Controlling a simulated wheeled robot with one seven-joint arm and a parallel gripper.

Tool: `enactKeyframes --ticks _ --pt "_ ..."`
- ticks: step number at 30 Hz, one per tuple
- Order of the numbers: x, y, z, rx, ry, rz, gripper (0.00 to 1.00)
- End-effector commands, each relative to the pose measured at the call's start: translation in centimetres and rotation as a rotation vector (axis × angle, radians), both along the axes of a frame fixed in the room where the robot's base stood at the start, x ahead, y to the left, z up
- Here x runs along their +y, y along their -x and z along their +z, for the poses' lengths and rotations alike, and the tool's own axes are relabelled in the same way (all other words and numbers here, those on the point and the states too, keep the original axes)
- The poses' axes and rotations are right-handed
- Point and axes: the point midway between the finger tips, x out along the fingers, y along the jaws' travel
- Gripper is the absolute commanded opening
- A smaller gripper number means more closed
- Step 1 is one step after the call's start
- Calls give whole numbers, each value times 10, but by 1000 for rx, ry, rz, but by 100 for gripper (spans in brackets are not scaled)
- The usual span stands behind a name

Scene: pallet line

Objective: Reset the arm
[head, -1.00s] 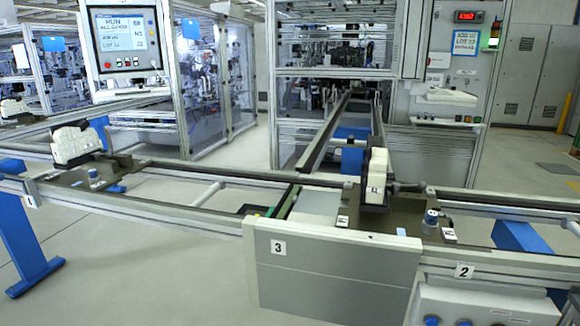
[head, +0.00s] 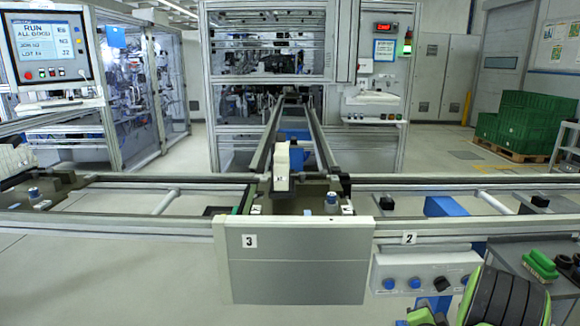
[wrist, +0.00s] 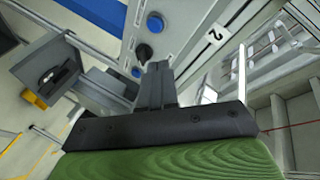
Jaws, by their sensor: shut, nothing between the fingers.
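My gripper (wrist: 158,70) shows in the wrist view as dark fingers close together, shut and empty. Past its tips is a grey panel with blue knobs (wrist: 154,23), a black knob and a label "2" (wrist: 215,36). I cannot tell the distance to it. In the head view part of my arm, black with green, shows at the lower right corner, in front of the line. The gripper's fingers cannot be made out there.
A conveyor line crosses the head view, with a grey panel marked 3 (head: 300,275) and a white part (head: 281,165) on a carrier. A control box (head: 425,270) hangs under label 2. A grey cart (head: 530,262) stands at right. Green crates (head: 520,122) stand behind.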

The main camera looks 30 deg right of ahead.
Motion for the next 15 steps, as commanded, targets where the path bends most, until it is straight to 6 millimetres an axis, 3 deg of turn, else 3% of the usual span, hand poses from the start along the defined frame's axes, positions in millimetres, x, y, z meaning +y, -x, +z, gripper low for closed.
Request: enactKeyframes --ticks 5,8,9,12,15 --pt "62 -55 34 96 47 272 0" --pt "123 -84 57 198 93 486 0" --pt "155 -93 67 255 118 590 0" --pt "239 -92 90 434 197 841 0" --pt "306 -62 105 614 272 1029 0"
